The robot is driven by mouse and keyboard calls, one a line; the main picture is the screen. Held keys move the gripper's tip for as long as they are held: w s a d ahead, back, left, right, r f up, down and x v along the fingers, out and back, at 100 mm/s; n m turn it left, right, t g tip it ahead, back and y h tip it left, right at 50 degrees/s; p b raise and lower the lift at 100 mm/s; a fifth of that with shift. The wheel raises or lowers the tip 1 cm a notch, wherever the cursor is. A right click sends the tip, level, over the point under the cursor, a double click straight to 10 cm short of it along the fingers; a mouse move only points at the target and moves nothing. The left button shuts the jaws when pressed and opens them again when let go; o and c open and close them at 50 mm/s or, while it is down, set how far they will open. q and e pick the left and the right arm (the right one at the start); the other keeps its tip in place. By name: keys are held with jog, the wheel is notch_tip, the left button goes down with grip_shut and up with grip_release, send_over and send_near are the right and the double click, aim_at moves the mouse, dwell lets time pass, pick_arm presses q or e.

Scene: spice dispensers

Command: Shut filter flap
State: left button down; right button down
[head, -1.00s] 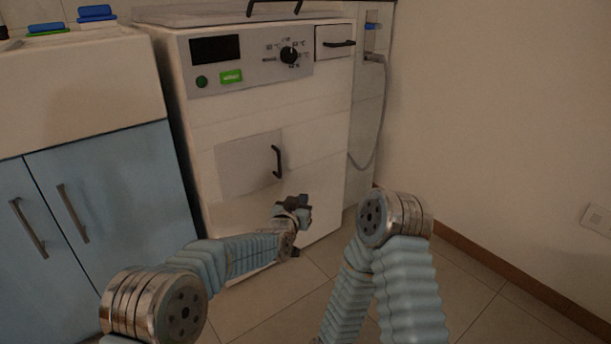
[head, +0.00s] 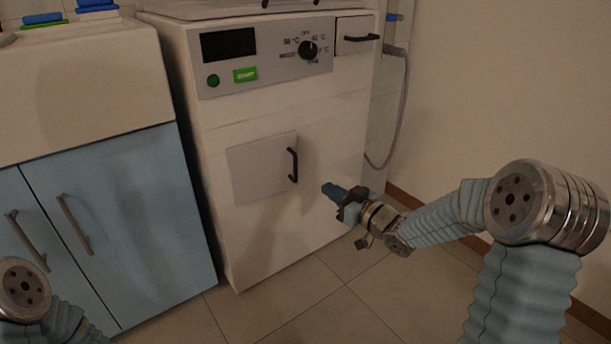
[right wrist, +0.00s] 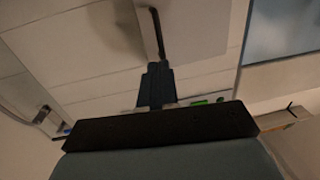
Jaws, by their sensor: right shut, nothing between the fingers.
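The filter flap (head: 259,172) is a grey square panel low on the front of the white washing machine. It looks close to flush in the head view; I cannot tell whether a small gap is left. Its black upright handle (head: 293,165) is at its right side. The flap (right wrist: 190,28) and handle (right wrist: 155,32) also show in the right wrist view. My right gripper (head: 328,189) is to the right of and slightly below the handle, its fingers shut and empty. In the right wrist view the fingertips (right wrist: 156,68) appear just below the handle. My left gripper is out of view.
The washing machine (head: 285,225) has a control panel and a drawer handle (head: 361,38) above the flap. Blue cabinet doors (head: 120,220) stand at left. A hose (head: 402,110) hangs at the machine's right. The tiled floor in front is clear.

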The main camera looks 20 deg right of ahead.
jog(key=b, duration=0.1)
send_near(288, 163)
jog(key=x, duration=0.2)
jog(key=shift+w+a+f, duration=0.1)
jog(key=shift+a, duration=0.25)
jog(key=w+n+g+y+p, duration=0.1)
jog(key=w+p, duration=0.1)
jog(key=shift+w+d+y+p, duration=0.1)
jog(key=shift+d+y+p, duration=0.05)
jog(key=shift+y+p, duration=0.25)
